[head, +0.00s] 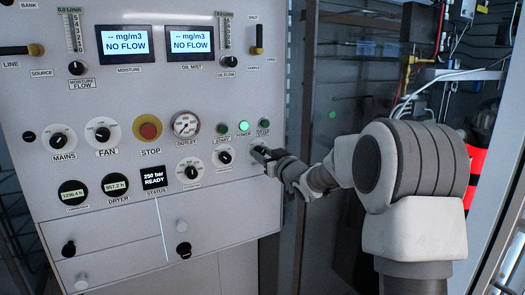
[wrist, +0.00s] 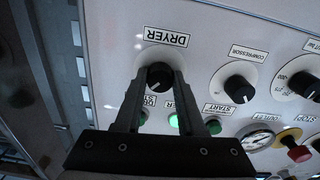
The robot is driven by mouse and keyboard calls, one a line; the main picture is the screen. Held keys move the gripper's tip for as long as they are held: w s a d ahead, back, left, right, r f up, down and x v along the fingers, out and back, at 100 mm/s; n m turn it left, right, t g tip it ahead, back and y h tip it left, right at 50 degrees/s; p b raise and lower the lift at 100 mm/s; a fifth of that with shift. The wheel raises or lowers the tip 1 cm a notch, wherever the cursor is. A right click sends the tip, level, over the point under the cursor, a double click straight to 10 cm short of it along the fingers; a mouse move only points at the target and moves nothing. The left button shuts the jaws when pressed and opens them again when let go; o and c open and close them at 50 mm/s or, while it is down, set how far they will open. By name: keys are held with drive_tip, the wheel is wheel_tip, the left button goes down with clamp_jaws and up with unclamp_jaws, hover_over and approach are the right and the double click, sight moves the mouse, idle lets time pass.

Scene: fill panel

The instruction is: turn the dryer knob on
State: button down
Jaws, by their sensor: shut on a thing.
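The dryer knob (wrist: 158,78) is a black knob on a pale round plate, under a "DRYER" label that appears upside down in the wrist view. My gripper (wrist: 159,71) is shut on it, one finger on each side. The fingers hide part of the knob and its plate, and its exact pointer angle cannot be told. In the head view my gripper (head: 262,155) reaches the panel's right edge and covers the dryer knob there.
The compressor knob (wrist: 238,89) is beside the dryer knob on the grey panel (head: 125,215). The lit green power button (head: 243,127) and other push buttons are close to my fingers. A red stop button (head: 148,131) is farther left. A glass door is right of the panel.

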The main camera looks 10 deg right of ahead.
drive_tip(key=shift+m, duration=0.5)
drive_tip(key=c, duration=0.5)
unclamp_jaws()
drive_tip(key=b+v, duration=0.1)
drive_tip(key=v, duration=1.6)
drive_tip(key=shift+s+b, duration=0.2)
drive_tip(key=shift+b, duration=0.15)
drive_tip(key=shift+d, duration=0.1)
